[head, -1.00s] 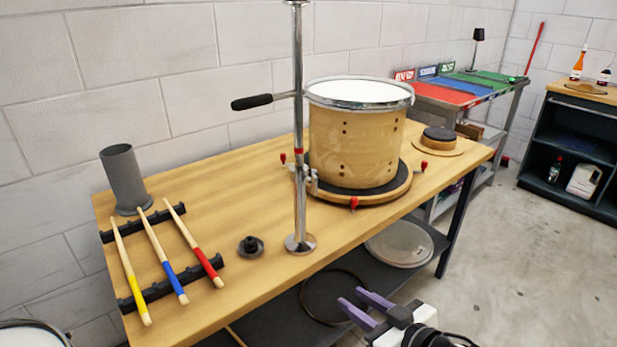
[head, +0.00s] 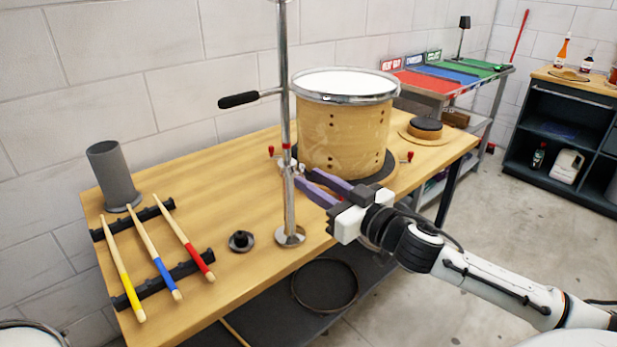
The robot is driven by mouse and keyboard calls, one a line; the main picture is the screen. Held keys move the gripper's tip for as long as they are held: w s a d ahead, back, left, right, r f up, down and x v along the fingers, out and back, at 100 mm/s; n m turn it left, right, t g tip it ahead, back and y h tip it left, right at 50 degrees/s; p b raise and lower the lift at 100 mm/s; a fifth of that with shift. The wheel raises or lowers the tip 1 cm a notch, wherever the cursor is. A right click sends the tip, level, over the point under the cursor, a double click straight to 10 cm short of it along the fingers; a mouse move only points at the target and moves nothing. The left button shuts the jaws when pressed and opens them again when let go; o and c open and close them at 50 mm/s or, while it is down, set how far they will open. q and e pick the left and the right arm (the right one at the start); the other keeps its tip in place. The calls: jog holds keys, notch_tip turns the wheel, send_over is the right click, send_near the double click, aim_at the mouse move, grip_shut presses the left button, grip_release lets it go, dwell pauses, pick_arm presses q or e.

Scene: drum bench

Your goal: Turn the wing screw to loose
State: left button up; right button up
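A chrome stand post (head: 285,105) rises from a round base near the bench's front edge, with a red mark partway up. A silver clamp with a small wing screw (head: 299,169) sits on the post below the red mark. The screw is small and partly hidden, so its turn angle cannot be told. My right gripper (head: 304,177) reaches in from the right. Its two purple fingers are apart, with their tips close to the clamp and wing screw. Whether they touch it cannot be told. My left gripper is not in view.
A wooden drum (head: 345,135) stands on a round base just behind the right gripper. A black-handled lever (head: 240,100) sticks out left from the post. Drumsticks (head: 155,250) lie on a black rack at left. A black knob (head: 241,241) sits on the bench (head: 235,190).

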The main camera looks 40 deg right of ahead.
jog(key=shift+w, duration=1.05)
grip_shut()
